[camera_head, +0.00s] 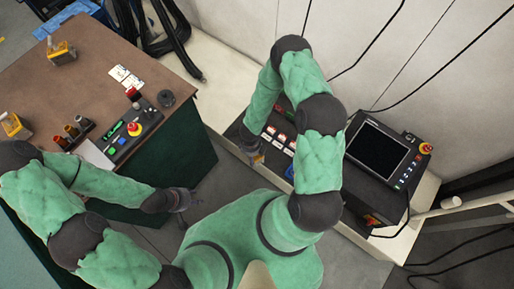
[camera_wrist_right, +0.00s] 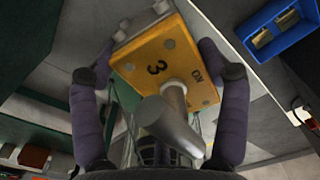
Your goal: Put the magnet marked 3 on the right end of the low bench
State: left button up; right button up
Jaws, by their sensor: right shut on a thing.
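The magnet marked 3 is an orange block with a grey metal handle, seen large in the right wrist view (camera_wrist_right: 150,62). My right gripper (camera_wrist_right: 160,85) is shut on it, with a dark finger on each side. In the head view, the right gripper (camera_head: 250,146) is over the front edge of the pale low bench (camera_head: 222,82), and a bit of the magnet (camera_head: 258,159) shows orange. The bench's right end (camera_head: 400,243) is at lower right, beyond a black screen unit. My left gripper (camera_head: 183,201) is beside the brown-topped table; its fingers are too small to judge.
The screen unit (camera_head: 378,152) and a row of labelled switches (camera_head: 279,138) take up much of the bench. Black cables hang by the wall and right end. Two more orange magnets (camera_head: 62,54) (camera_head: 14,126) sit on the brown table (camera_head: 75,92). A blue tray (camera_wrist_right: 278,28) shows in the wrist view.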

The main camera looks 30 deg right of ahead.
jog(key=w+d+f+n+b, duration=0.1)
jog(key=w+d+f, duration=0.1)
jog(key=f, duration=0.1)
jog(key=w+d+f+n+b, duration=0.1)
jog(key=w+d+f+b, duration=0.1)
jog(key=w+f, duration=0.1)
jog(key=w+d+f+n+b, duration=0.1)
jog(key=w+d+f, duration=0.1)
jog(key=f, duration=0.3)
jog(key=shift+w+n, duration=0.3)
jog(key=shift+w+d+f+b, duration=0.25)
jog(key=shift+w+f+b, duration=0.05)
jog(key=shift+f, duration=0.15)
jog(key=shift+w+d+f+b, duration=0.25)
jog(key=shift+w+f+b, duration=0.05)
jog(key=shift+f, duration=0.15)
notch_tip(320, 180, down, 3)
jog(key=shift+f+b, duration=0.1)
jog(key=shift+b, duration=0.95)
jog(key=o, duration=1.7)
